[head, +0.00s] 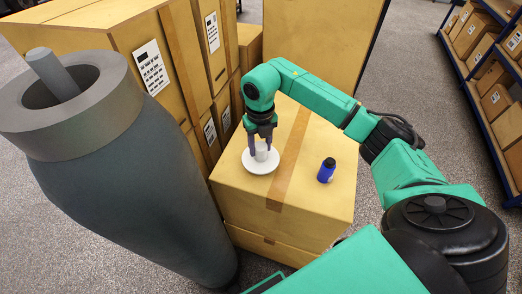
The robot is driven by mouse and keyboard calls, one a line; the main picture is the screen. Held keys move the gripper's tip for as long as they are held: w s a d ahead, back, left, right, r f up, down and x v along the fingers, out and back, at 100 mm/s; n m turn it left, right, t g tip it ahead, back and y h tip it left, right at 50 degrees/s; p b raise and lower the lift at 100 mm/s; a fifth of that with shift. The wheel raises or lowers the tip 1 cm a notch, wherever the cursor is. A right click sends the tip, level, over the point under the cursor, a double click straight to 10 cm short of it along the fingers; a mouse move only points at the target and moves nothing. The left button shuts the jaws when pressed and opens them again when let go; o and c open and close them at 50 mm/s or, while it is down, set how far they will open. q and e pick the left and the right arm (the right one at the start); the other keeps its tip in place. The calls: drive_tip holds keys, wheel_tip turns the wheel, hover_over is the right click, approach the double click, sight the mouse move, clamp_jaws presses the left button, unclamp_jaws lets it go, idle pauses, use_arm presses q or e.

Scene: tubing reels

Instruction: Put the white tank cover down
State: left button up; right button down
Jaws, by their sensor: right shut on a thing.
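The white tank cover (259,166) is a round white disc with a small raised knob in its middle. It is at the left part of the top of a cardboard box (312,196) in the head view. My right gripper (261,150) points down from above and is shut on the knob of the cover. The cover looks level and close to the box top; I cannot tell whether it touches. My left gripper is not in view.
A large dark grey tank (140,180) with an open rim stands at the left. Stacked cartons (110,30) are behind it. Shelves with boxes (478,70) are at the right.

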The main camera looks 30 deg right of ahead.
sight(260, 152)
wheel_tip(260, 152, down, 3)
drive_tip(key=shift+s+f, duration=0.1)
drive_tip(key=shift+f, duration=0.15)
drive_tip(key=shift+c, duration=1.7)
unclamp_jaws()
drive_tip(key=shift+r, duration=0.2)
wheel_tip(260, 152, up, 11)
drive_tip(key=shift+f+b, duration=0.1)
drive_tip(key=shift+b, duration=1)
drive_tip(key=shift+r, duration=0.5)
